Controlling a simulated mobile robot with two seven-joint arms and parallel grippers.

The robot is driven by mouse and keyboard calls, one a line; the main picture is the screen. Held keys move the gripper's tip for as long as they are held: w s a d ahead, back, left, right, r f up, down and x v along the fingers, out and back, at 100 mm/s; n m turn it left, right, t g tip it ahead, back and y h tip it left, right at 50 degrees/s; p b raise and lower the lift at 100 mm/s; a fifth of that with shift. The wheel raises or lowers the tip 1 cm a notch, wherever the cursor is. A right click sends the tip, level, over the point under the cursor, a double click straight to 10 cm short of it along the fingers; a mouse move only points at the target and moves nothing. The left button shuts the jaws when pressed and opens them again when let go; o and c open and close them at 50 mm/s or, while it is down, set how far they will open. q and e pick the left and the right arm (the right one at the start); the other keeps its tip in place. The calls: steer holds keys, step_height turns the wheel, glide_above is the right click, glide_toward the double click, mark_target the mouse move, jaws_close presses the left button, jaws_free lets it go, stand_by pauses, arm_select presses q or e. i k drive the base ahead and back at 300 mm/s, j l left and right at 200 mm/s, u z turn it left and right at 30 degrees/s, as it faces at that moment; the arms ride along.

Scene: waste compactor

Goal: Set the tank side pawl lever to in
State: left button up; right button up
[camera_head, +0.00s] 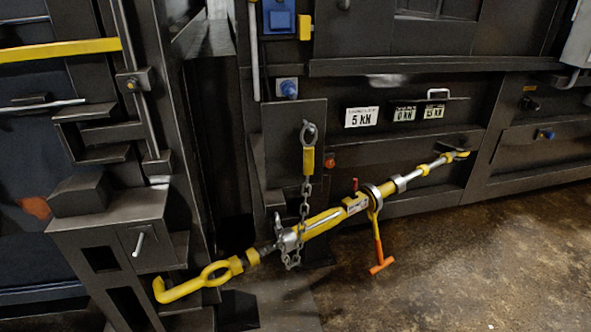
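A yellow and silver ratchet turnbuckle (322,222) slants across the dark machine, from lower left to upper right. A yellow hook (192,284) with an eye is at its lower left end. A ratchet ring (377,195) sits near its middle, with an orange T-handle (379,258) hanging down. A small red lever (355,184) stands up beside the ring. I cannot tell whether this red lever is the tank side pawl lever, nor its setting. Neither of my grippers is in view.
A chain (304,200) hangs from a yellow link (309,160) and meets the turnbuckle. A dark ledge (110,212) juts out at left. The brown floor (480,270) at lower right is clear.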

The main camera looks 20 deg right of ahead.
mark_target(353, 196)
steer(key=i+l+z, duration=0.35)
steer(key=l+z, duration=0.15)
steer(key=l, duration=0.2)
steer(key=i+l+z, duration=0.25)
steer(key=k+l, duration=0.05)
